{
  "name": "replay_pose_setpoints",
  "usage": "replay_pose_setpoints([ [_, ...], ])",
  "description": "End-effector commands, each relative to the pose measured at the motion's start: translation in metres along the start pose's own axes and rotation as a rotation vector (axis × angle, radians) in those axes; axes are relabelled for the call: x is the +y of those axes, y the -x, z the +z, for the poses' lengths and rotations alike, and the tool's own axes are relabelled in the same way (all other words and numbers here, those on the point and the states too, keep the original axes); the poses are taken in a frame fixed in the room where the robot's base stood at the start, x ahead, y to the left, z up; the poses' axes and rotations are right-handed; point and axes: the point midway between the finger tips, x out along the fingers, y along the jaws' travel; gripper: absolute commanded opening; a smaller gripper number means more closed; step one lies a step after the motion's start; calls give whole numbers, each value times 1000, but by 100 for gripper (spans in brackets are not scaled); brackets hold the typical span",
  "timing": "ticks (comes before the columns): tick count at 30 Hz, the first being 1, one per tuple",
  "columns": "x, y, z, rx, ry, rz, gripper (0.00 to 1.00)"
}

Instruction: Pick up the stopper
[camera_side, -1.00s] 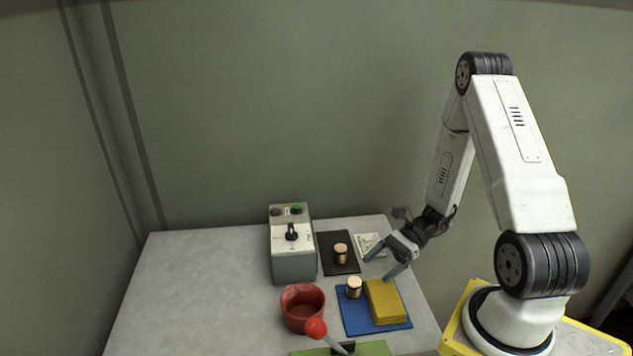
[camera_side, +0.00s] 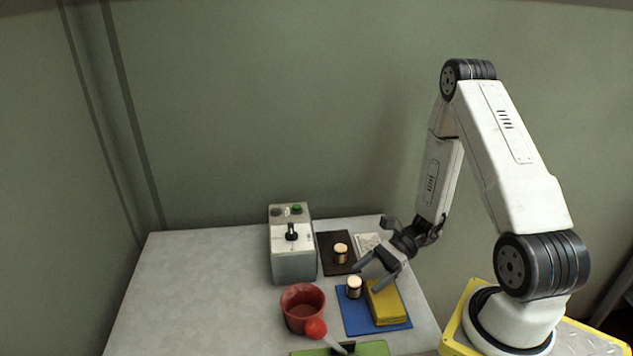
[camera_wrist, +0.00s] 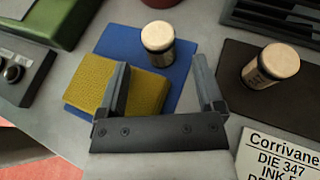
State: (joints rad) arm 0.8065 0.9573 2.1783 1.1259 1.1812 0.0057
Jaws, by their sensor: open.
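One cork stopper (camera_side: 354,288) with a dark band stands upright on the blue mat (camera_side: 358,322), beside the yellow cloth. It also shows in the wrist view (camera_wrist: 158,44), beyond my fingertips and roughly between their lines. A second, similar stopper (camera_side: 341,253) stands upright on the dark mat (camera_side: 329,241); in the wrist view it shows at the right (camera_wrist: 270,66). My gripper (camera_side: 371,274) is open and empty, above and to the right of the stopper on the blue mat, apart from it.
A folded yellow cloth (camera_side: 384,303) lies on the blue mat below my gripper. A grey switch box (camera_side: 293,262) and a red pot (camera_side: 302,308) stand to the left. A red-knobbed lever (camera_side: 316,329) rises in front. A printed card (camera_wrist: 281,155) lies near the dark mat. The table's left side is clear.

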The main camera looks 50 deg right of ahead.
Motion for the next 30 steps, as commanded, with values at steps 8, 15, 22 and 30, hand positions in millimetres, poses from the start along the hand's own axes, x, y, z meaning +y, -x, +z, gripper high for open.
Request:
replay_pose_setpoints([
  [8,3,-30,0,3,-4,9,86],
  [15,3,-47,0,4,-3,9,86],
  [22,4,-49,0,4,-4,10,86],
  [30,5,-49,0,4,-3,12,86],
])
